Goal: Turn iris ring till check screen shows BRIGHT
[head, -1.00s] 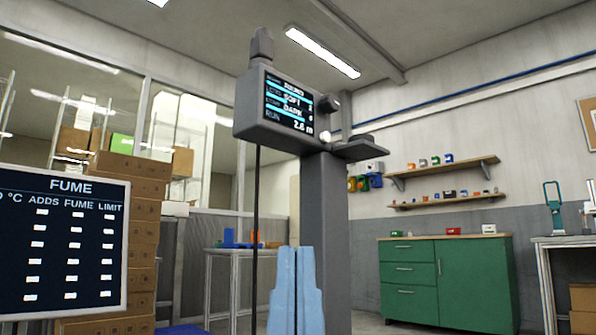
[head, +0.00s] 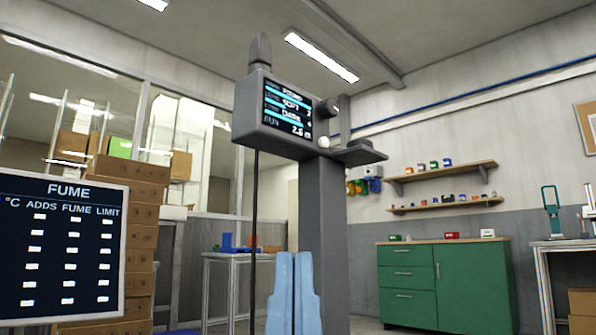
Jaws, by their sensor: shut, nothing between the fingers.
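The check screen (head: 287,107) is on a grey box at the top of a grey column (head: 323,225). Its lines are small and blurred; one row seems to read DARK and the bottom row reads RUN 2.6 m. A dark knob-like part (head: 326,107) sticks out at the box's right side, with a small white ball (head: 323,142) below it. I cannot tell whether either is the iris ring.
A grey shelf plate (head: 360,154) juts right from the column top. A dark cable (head: 254,220) hangs left of the column. A FUME board (head: 62,245) and stacked boxes (head: 140,235) stand left. A green cabinet (head: 445,280) stands behind at right.

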